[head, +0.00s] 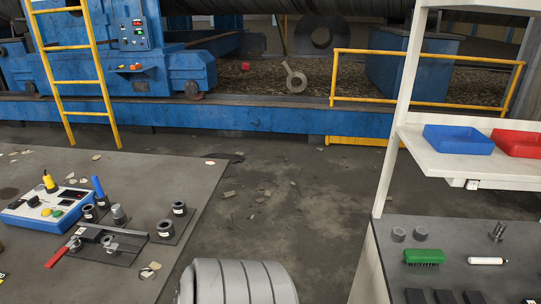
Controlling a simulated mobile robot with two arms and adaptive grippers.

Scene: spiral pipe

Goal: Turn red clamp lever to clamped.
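The red clamp lever (57,256) is at the lower left in the head view. It sticks out from the front left end of a dark clamp fixture (122,240) on the left grey table (185,172). The lever slants down toward the front left and looks low, close to the table top. A metal ring-shaped part sits at the fixture's left end and another metal piece near its middle. I cannot tell from this view whether the clamp is tight. Neither of my grippers is in view.
A blue control box (45,207) with buttons stands behind the lever. Several dark cylindrical parts (165,229) stand around the fixture. At the right, a shelf holds a blue bin (458,140) and a red bin (518,143) above another table. Open floor lies between the tables.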

